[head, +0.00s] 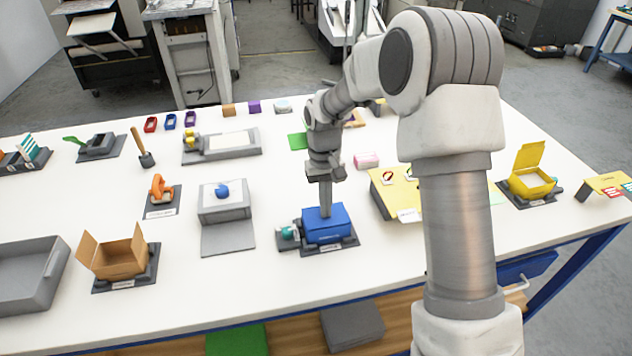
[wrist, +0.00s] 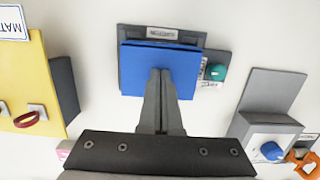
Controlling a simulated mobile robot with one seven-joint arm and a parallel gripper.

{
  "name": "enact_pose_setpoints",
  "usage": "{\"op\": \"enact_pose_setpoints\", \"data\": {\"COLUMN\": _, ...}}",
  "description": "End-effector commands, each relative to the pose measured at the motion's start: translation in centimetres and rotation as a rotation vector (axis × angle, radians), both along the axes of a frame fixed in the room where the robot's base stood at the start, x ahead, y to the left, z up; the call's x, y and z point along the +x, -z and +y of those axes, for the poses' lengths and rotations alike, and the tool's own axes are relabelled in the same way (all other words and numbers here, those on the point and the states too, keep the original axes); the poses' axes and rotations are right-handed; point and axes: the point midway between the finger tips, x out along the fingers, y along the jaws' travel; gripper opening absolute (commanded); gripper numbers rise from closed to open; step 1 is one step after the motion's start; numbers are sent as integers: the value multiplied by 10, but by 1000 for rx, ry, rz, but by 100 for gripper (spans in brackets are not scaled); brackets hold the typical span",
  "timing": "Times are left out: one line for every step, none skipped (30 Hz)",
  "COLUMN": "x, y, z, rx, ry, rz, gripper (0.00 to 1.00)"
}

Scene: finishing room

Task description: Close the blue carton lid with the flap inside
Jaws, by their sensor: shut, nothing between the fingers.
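The blue carton (head: 326,226) sits on a grey labelled base at the middle of the table. Its lid (wrist: 185,60) lies over the top in the wrist view, and no flap shows standing up. I cannot tell whether the flap is tucked inside. My gripper (head: 326,213) points down at the top of the carton, at or just above the lid.
A grey box with a blue knob (head: 222,190) stands to the left, and a yellow board (head: 388,190) to the right. An open yellow carton (head: 530,182) and an open brown carton (head: 118,262) stand farther off.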

Motion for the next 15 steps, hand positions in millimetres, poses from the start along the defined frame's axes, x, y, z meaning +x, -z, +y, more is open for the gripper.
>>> {"op": "enact_pose_setpoints", "data": {"x": 0, "y": 0, "z": 0, "rx": 0, "ry": 0, "rz": 1, "gripper": 0}}
{"op": "enact_pose_setpoints", "data": {"x": 0, "y": 0, "z": 0, "rx": 0, "ry": 0, "rz": 1, "gripper": 0}}
{"op": "enact_pose_setpoints", "data": {"x": 0, "y": 0, "z": 0, "rx": 0, "ry": 0, "rz": 1, "gripper": 0}}
{"op": "enact_pose_setpoints", "data": {"x": 0, "y": 0, "z": 0, "rx": 0, "ry": 0, "rz": 1, "gripper": 0}}
{"op": "enact_pose_setpoints", "data": {"x": 0, "y": 0, "z": 0, "rx": 0, "ry": 0, "rz": 1, "gripper": 0}}
{"op": "enact_pose_setpoints", "data": {"x": 0, "y": 0, "z": 0, "rx": 0, "ry": 0, "rz": 1, "gripper": 0}}
{"op": "enact_pose_setpoints", "data": {"x": 0, "y": 0, "z": 0, "rx": 0, "ry": 0, "rz": 1, "gripper": 0}}
{"op": "enact_pose_setpoints", "data": {"x": 0, "y": 0, "z": 0, "rx": 0, "ry": 0, "rz": 1, "gripper": 0}}
{"op": "enact_pose_setpoints", "data": {"x": 0, "y": 0, "z": 0, "rx": 0, "ry": 0, "rz": 1, "gripper": 0}}
{"op": "enact_pose_setpoints", "data": {"x": 0, "y": 0, "z": 0, "rx": 0, "ry": 0, "rz": 1, "gripper": 0}}
{"op": "enact_pose_setpoints", "data": {"x": 0, "y": 0, "z": 0, "rx": 0, "ry": 0, "rz": 1, "gripper": 0}}
{"op": "enact_pose_setpoints", "data": {"x": 0, "y": -1, "z": 0, "rx": 0, "ry": 0, "rz": 1, "gripper": 0}}
{"op": "enact_pose_setpoints", "data": {"x": 0, "y": -2, "z": 0, "rx": 0, "ry": 0, "rz": 1, "gripper": 0}}
{"op": "enact_pose_setpoints", "data": {"x": 0, "y": -3, "z": 0, "rx": 0, "ry": 0, "rz": 1, "gripper": 0}}
{"op": "enact_pose_setpoints", "data": {"x": 0, "y": -5, "z": 0, "rx": 0, "ry": 0, "rz": 1, "gripper": 0}}
